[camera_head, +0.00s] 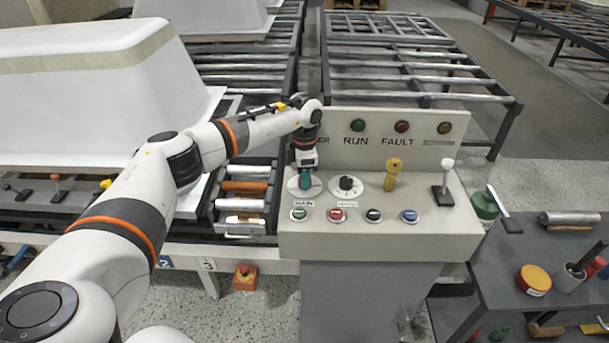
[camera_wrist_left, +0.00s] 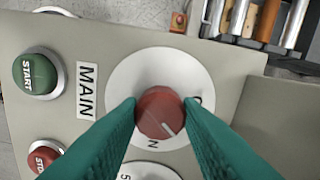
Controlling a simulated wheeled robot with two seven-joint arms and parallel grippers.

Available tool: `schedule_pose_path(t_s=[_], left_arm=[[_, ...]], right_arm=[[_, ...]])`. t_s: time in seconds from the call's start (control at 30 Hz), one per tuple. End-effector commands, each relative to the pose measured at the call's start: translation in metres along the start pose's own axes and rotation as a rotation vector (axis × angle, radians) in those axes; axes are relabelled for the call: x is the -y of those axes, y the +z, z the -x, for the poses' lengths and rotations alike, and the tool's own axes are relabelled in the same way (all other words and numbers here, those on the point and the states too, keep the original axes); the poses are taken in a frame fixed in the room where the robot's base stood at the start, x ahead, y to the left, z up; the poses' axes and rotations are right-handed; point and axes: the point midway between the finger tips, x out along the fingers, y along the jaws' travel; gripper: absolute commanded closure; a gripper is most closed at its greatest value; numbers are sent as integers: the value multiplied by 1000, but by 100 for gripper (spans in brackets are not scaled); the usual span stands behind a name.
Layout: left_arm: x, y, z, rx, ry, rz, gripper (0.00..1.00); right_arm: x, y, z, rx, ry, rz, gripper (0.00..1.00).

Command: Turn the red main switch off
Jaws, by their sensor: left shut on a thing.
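The red main switch (camera_wrist_left: 160,113) is a round knob on a white disc (camera_wrist_left: 122,80) beside the word MAIN. Its white mark points to the lower right in the left wrist view. Letters on the disc are partly covered by the fingers; an N shows below the knob. My left gripper (camera_wrist_left: 161,108) has its two green fingers on opposite sides of the knob, shut on it. In the head view, my left gripper (camera_head: 305,182) is over the disc at the panel's left end and hides the knob. My right gripper is in neither view.
The panel (camera_head: 440,235) also carries a black dial (camera_head: 347,186), a yellow key-like switch (camera_head: 393,174), a grey lever (camera_head: 445,183) and a row of push buttons. A green START button (camera_wrist_left: 36,74) and a red STOP button (camera_wrist_left: 45,158) lie near my fingers.

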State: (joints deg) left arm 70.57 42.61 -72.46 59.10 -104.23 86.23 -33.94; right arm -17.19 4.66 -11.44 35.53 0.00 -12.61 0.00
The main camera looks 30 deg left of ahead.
Motion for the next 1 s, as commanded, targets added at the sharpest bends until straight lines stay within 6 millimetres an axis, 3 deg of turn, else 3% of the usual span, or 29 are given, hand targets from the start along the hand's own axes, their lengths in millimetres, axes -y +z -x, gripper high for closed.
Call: schedule_pose_path(t_s=[0.6, 1.0], left_arm=[[0, 0, 1, -1, -1, 543, 91], [0, 0, 1, -2, -2, 718, 91]], right_arm=[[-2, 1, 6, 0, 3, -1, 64], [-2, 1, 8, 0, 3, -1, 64]])
